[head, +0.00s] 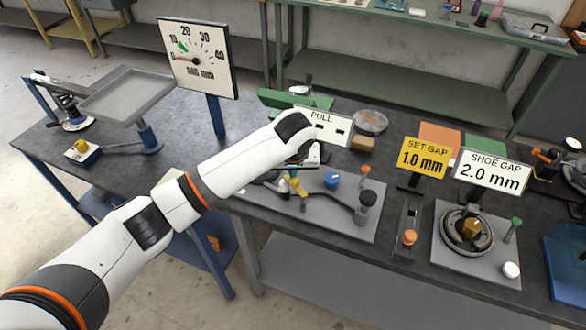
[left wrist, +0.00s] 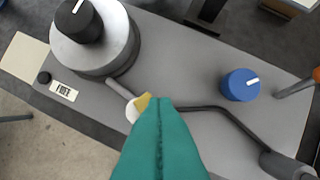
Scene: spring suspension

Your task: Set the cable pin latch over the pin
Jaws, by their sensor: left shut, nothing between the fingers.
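My left gripper (left wrist: 160,102) is shut and empty, its teal fingertips together in the left wrist view. The tips are beside a small yellow piece (left wrist: 143,102) and a white disc (left wrist: 132,112) on a grey base plate (left wrist: 205,62). A thin dark bent rod or cable (left wrist: 222,114) runs from near the fingertips to a dark handle (left wrist: 285,165). I cannot tell for sure which part is the latch or the pin, and the fingers cover part of this spot. In the head view, my left arm reaches over the same plate (head: 335,226), which also carries a yellow part (head: 297,185).
A blue knob (left wrist: 240,85) and a large grey drum with a black knob (left wrist: 108,40) stand on the plate. An orange-topped post (head: 365,170) stands near a dark cylinder (head: 367,198). The PULL sign (head: 322,126) is behind; the gauge (head: 200,58) stands left.

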